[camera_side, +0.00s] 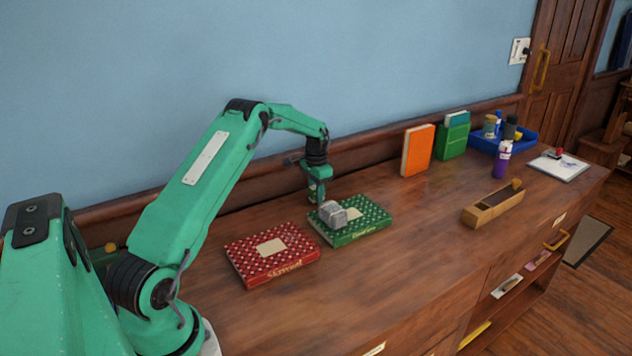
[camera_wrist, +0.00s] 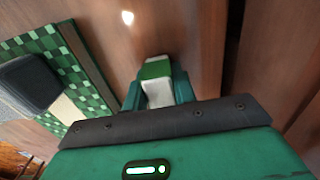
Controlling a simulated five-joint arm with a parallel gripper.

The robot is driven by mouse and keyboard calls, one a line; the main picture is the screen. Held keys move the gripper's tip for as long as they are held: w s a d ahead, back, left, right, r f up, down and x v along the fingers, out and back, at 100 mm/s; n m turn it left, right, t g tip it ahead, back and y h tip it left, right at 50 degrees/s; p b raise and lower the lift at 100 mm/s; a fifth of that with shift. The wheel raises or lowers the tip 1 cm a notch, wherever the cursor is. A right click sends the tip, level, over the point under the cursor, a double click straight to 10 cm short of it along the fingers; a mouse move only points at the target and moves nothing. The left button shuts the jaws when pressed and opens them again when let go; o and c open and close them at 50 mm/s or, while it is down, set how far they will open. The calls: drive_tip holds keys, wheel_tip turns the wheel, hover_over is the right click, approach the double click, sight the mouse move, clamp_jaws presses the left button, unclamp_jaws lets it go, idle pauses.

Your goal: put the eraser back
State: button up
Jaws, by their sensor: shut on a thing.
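The eraser (camera_wrist: 158,82), white with a green band, is held between the two fingers of my gripper (camera_wrist: 157,97) in the wrist view. My gripper (camera_side: 316,198) is shut on it, just behind the green patterned box in the side view. The eraser is mostly hidden there by the gripper and the grey block. Bare wood shows beneath the eraser in the wrist view; I cannot tell whether it touches.
A grey block (camera_side: 333,214) lies on the green box (camera_side: 362,226), beside a red box (camera_side: 270,256). An open wooden case (camera_side: 480,215), orange book (camera_side: 417,150), green holder (camera_side: 453,141), purple bottle (camera_side: 501,160), blue tray (camera_side: 522,143) and clipboard (camera_side: 560,167) stand rightward. The middle is clear.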

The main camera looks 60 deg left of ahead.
drive_tip(key=shift+f, duration=0.1)
drive_tip(key=o, duration=0.9)
drive_tip(key=shift+o, duration=0.2)
wheel_tip(320, 180, up, 12)
idle(0.7)
